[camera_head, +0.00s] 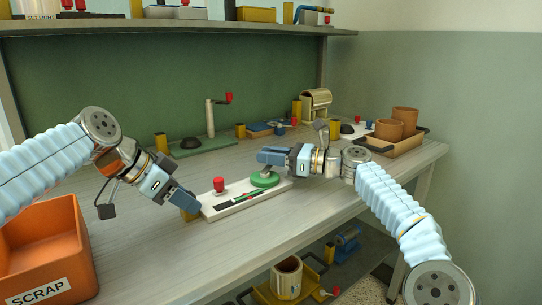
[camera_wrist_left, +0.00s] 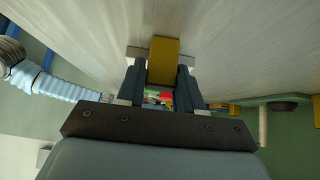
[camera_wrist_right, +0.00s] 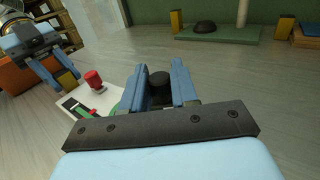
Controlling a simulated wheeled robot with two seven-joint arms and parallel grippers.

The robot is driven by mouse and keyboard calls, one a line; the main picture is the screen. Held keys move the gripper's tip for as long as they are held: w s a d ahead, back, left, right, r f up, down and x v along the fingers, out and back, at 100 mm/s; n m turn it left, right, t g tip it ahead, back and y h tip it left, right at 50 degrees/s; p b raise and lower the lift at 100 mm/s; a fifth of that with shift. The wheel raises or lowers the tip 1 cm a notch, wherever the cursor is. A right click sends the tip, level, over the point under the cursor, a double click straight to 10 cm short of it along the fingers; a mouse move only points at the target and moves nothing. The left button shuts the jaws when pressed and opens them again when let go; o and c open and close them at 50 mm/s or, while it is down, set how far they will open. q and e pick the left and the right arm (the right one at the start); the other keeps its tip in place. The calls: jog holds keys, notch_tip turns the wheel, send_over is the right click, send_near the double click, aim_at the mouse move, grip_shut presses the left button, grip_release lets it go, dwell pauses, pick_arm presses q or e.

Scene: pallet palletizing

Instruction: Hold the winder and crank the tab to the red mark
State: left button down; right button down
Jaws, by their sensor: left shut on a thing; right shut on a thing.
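The winder is a white board (camera_head: 213,210) on the bench, with a red knob (camera_head: 219,184), a green disc (camera_head: 265,181) and a dark slot strip (camera_head: 224,204) with red and green patches. Which patch is the tab and which the red mark is too small to tell. My left gripper (camera_head: 191,203) is shut on the yellow block (camera_wrist_left: 163,60) at the board's left end. My right gripper (camera_head: 263,159) is above the green disc, shut on a black knob (camera_wrist_right: 159,84). In the right wrist view, its fingers stand either side of that knob. The fingers partly hide the disc (camera_wrist_right: 115,108).
An orange scrap bin (camera_head: 45,250) stands at the front left. A green-based stand with a red-handled crank (camera_head: 210,120) is behind. A tray with brown pots (camera_head: 395,135) is at the right. The bench in front of the winder is clear.

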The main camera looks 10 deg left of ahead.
jog(key=shift+s+a, duration=0.1)
jog(key=c, duration=1)
grip_release()
jog(key=d, duration=0.8)
jog(key=s+d, duration=0.1)
jog(key=d, duration=0.3)
jog(key=shift+s, duration=0.1)
